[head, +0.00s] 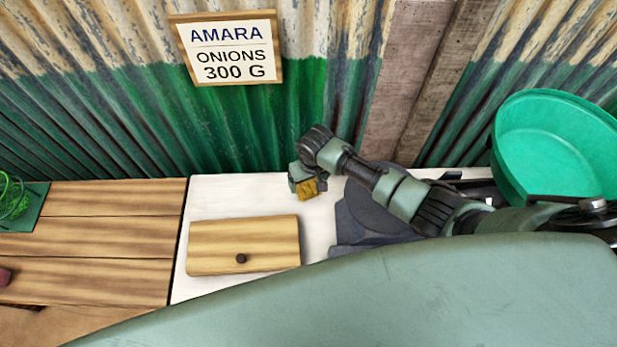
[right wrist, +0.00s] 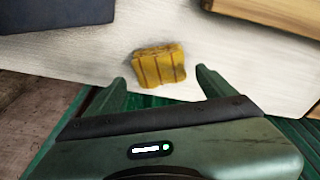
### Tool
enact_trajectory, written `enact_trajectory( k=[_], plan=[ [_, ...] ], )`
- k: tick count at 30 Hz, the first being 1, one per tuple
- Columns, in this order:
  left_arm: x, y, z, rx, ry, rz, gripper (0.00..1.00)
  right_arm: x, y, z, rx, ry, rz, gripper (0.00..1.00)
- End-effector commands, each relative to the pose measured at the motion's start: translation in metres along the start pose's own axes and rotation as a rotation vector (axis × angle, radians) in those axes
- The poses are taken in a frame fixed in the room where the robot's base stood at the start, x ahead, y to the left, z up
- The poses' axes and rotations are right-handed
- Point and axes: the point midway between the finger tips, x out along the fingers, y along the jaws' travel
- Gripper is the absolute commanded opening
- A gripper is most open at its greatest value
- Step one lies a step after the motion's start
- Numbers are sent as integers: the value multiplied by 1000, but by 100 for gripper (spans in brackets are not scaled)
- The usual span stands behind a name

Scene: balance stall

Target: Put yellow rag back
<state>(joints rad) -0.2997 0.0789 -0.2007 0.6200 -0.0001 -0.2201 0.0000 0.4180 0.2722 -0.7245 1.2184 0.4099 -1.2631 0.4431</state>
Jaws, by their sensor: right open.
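The yellow rag (head: 308,188) is a small folded, striped block on the white counter top, near the back wall. In the right wrist view the rag (right wrist: 159,65) lies between and slightly beyond the two fingertips, with bare white surface around it. My right gripper (head: 297,179) is right at the rag in the head view and hides part of it. In the right wrist view my right gripper (right wrist: 160,78) is open, one finger to each side of the rag. I cannot tell whether a finger touches it. My left gripper is not in view.
A wooden box with a dark knob (head: 243,245) lies in front of the rag. A dark grey object (head: 365,215) is to the right, partly behind my arm. A green basin (head: 555,145) stands far right. A sign (head: 228,48) hangs on the corrugated wall. The white counter (head: 235,190) is clear left of the rag.

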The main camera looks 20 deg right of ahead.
Motion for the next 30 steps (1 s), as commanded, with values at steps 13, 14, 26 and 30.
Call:
enact_trajectory(
  k=[13, 14, 26, 30],
  plan=[
    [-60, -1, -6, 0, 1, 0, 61, -66, 0, -1, 0, 2, -2, 85],
    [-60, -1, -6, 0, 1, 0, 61, -69, 0, -1, 0, 2, -2, 85],
    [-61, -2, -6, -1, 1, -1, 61, -78, 0, 0, 0, 0, -1, 85],
    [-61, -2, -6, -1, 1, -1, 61, -78, 0, 0, 0, 0, -1, 85]
  ],
)
